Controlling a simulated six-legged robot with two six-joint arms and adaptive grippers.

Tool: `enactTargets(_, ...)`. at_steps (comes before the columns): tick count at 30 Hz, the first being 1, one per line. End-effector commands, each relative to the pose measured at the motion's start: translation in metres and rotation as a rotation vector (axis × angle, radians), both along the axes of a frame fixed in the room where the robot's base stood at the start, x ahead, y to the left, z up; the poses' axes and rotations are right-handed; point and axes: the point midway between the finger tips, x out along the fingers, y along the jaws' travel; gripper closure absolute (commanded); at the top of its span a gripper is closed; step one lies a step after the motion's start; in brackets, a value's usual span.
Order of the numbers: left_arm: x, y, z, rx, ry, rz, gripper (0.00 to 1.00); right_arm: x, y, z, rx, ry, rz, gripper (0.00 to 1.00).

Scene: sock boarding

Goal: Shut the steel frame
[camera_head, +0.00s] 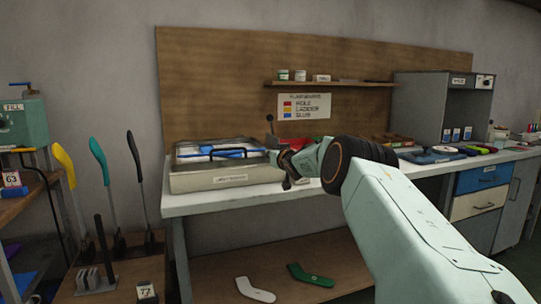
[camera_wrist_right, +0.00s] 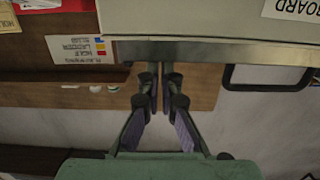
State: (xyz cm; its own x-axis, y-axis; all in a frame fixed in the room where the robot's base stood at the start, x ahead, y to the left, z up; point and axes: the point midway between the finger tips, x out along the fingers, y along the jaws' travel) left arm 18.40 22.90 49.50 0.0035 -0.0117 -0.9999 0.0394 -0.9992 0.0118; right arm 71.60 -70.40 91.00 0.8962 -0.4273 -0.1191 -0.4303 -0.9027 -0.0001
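The steel frame (camera_head: 190,156) is on top of a pale box (camera_head: 205,183) at the left end of the bench. It has a black bar handle (camera_head: 238,152), and blue material shows within it. In the head view I cannot tell whether it lies flush on the box. My right gripper (camera_head: 287,184) is at the box's right end, fingers low. In the right wrist view its fingers (camera_wrist_right: 160,84) are together with nothing seen between them, tips near the steel edge (camera_wrist_right: 200,52). The handle (camera_wrist_right: 268,84) is right of them, apart. My left gripper is not in view.
The bench (camera_head: 190,205) carries a grey cabinet (camera_head: 420,105) and coloured items at the right. A wooden backboard (camera_head: 210,80) and a shelf (camera_head: 335,83) stand behind. Coloured paddles (camera_head: 98,155) stand on the left. Two foot-shaped pieces (camera_head: 310,275) lie on the lower shelf.

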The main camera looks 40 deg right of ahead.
Motion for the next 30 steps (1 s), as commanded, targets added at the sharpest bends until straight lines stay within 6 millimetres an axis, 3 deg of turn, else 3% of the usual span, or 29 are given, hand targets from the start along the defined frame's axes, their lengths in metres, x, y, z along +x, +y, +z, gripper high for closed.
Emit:
enactTargets(1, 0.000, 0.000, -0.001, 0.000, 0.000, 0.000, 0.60, -0.005, -0.003, -0.023, 0.016, 0.042, -0.010, 1.00)
enactTargets(8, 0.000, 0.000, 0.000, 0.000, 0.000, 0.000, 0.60, -0.006, -0.003, -0.023, 0.016, 0.043, -0.011, 1.00)
enactTargets(14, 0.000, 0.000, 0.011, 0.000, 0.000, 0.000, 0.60, -0.003, 0.000, -0.006, 0.012, 0.035, -0.008, 1.00)
enactTargets(23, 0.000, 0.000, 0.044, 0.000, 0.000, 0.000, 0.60, 0.005, 0.010, 0.049, -0.005, 0.003, 0.004, 1.00)
enactTargets(30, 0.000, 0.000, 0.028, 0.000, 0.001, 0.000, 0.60, -0.010, 0.018, 0.036, 0.000, 0.000, 0.006, 1.00)
